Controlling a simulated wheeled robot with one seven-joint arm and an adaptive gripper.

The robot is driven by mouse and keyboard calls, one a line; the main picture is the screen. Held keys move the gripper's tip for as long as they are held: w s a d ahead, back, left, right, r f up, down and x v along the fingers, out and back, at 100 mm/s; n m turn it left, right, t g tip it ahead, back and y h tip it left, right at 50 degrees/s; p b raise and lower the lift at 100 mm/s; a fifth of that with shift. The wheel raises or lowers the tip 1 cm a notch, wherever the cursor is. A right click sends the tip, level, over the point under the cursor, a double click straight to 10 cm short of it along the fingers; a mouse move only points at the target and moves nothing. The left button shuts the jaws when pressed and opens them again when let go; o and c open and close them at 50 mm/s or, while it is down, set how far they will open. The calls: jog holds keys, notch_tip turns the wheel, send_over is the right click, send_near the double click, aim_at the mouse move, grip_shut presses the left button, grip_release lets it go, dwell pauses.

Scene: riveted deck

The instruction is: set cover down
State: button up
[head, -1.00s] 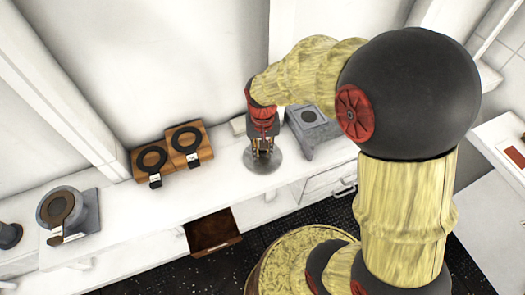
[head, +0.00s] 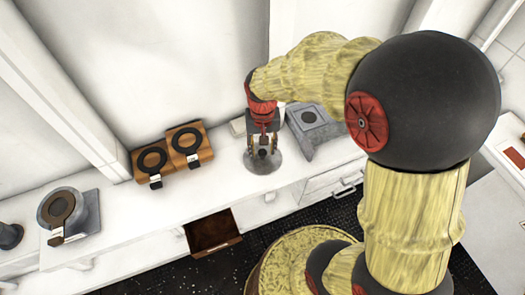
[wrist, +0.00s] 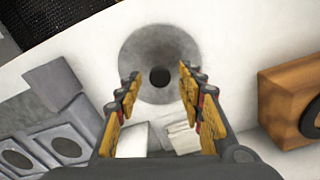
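The cover looks like a round grey disc (head: 262,168) with a dark round knob at its centre. It lies flat on the white counter, and it also shows in the wrist view (wrist: 160,45). My gripper (head: 262,152) is above the disc, pointing down. In the wrist view my gripper (wrist: 158,78) has its yellow fingers spread apart, with the dark knob (wrist: 160,77) visible between them and no finger seen touching it. In the head view the fingers hide part of the disc.
A grey block-shaped unit (head: 312,128) stands just right of the disc. A wooden board with black rings (head: 187,145) is to the left. Farther left is a grey device with a round top (head: 62,207). An open drawer (head: 212,235) juts out below the counter.

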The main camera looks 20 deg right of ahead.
aim_at(263, 152)
notch_tip(263, 152, up, 10)
jog(key=p, duration=0.1)
jog(key=s+r+n+t, duration=0.3)
jog(key=s+r+t, duration=0.2)
jog(key=s+r, duration=0.6)
jog(key=s, duration=0.3)
jog(key=shift+a+r+n+t, duration=0.3)
